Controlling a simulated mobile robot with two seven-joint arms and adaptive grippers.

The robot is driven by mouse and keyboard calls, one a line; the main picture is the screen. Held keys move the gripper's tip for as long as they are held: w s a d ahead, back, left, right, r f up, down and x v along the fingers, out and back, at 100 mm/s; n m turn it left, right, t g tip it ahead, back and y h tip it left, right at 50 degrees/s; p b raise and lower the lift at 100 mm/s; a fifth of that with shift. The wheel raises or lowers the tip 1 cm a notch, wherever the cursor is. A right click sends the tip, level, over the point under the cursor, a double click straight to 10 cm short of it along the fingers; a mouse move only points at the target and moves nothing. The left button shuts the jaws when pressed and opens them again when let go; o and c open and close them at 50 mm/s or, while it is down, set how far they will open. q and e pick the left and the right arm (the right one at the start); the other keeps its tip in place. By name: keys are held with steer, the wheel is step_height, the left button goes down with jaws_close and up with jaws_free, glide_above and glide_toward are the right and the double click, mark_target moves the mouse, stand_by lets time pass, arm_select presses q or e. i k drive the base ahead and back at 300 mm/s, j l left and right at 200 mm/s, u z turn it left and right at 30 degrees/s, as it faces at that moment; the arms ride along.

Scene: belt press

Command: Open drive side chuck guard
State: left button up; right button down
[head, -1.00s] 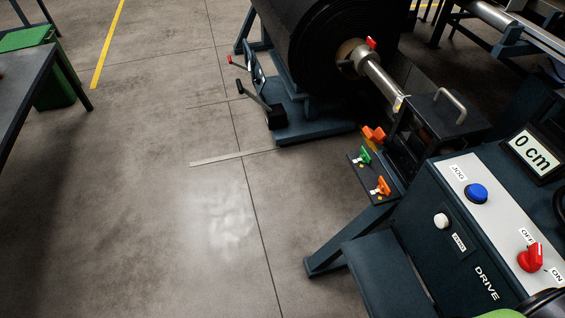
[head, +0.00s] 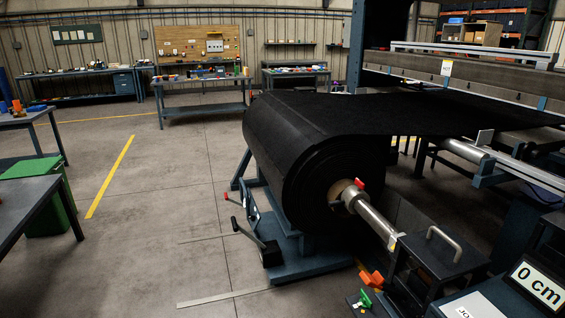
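The drive side chuck guard (head: 432,264) is a dark box at the lower right of the head view. A grey bar handle (head: 444,244) is on its top. The guard looks lowered over the end of the steel shaft (head: 372,217), so the chuck inside is hidden. The shaft comes out of the core of a large black belt roll (head: 295,150) and carries a red clamp (head: 360,183) near the core. Neither of my grippers is in view.
The control panel with a "0 cm" display (head: 538,284) stands right of the guard. Orange (head: 371,280) and green (head: 364,300) levers sit low in front of it. A crank stand (head: 262,240) is beside the roll. Open floor (head: 160,235) lies left; a table (head: 30,205) stands far left.

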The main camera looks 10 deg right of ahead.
mark_target(443, 253)
steer(key=z, duration=1.45)
